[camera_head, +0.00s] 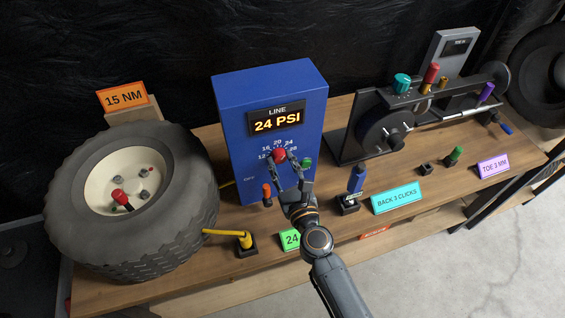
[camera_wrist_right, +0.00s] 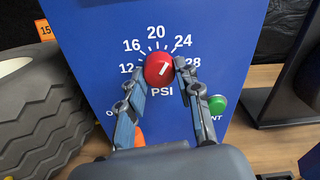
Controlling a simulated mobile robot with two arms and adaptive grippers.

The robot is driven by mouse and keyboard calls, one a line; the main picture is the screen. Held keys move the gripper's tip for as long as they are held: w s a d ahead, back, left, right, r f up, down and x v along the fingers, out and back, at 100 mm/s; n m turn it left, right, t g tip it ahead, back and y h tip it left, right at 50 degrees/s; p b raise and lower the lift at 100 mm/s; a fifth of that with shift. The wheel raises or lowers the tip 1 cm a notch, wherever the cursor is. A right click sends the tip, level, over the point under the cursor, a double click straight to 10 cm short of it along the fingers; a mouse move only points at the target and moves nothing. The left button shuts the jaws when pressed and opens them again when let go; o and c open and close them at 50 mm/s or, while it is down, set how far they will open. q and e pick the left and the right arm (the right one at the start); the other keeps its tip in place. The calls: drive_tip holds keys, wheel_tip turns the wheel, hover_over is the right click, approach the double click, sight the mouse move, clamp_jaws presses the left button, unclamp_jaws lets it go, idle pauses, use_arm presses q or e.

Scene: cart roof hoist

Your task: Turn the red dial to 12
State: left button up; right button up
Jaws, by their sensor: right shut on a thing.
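The red dial (camera_head: 279,155) is on the front of the blue box (camera_head: 233,120), under a display (camera_head: 276,121) that reads LINE 24 PSI. The wrist view shows the dial (camera_wrist_right: 158,70) inside a scale marked 12, 16, 20, 24 and 28, with PSI below it. Its white mark points up and right, toward 24. My right gripper (camera_head: 284,164) reaches the dial from the front, and its two fingers (camera_wrist_right: 160,78) are shut on the dial from both sides. My left gripper is not in view.
An orange lever (camera_head: 267,194) and a green button (camera_wrist_right: 217,104) flank the dial low on the box.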

drive_tip(key=n+p, duration=0.1)
drive_tip(key=n, duration=0.5)
drive_tip(key=shift+n, duration=0.3)
drive_tip(key=n+p, duration=0.2)
drive_tip(key=n, duration=0.4)
drive_tip(key=shift+r, duration=0.1)
drive_tip(key=n+p, duration=0.2)
drive_tip(key=n, duration=0.4)
drive_tip(key=shift+n, duration=0.3)
drive_tip(key=n+p, duration=0.1)
drive_tip(key=n, duration=0.4)
drive_tip(key=shift+n, duration=0.3)
drive_tip(key=o, duration=1.2)
drive_tip(key=shift+c, duration=0.2)
drive_tip(key=shift+s, duration=0.1)
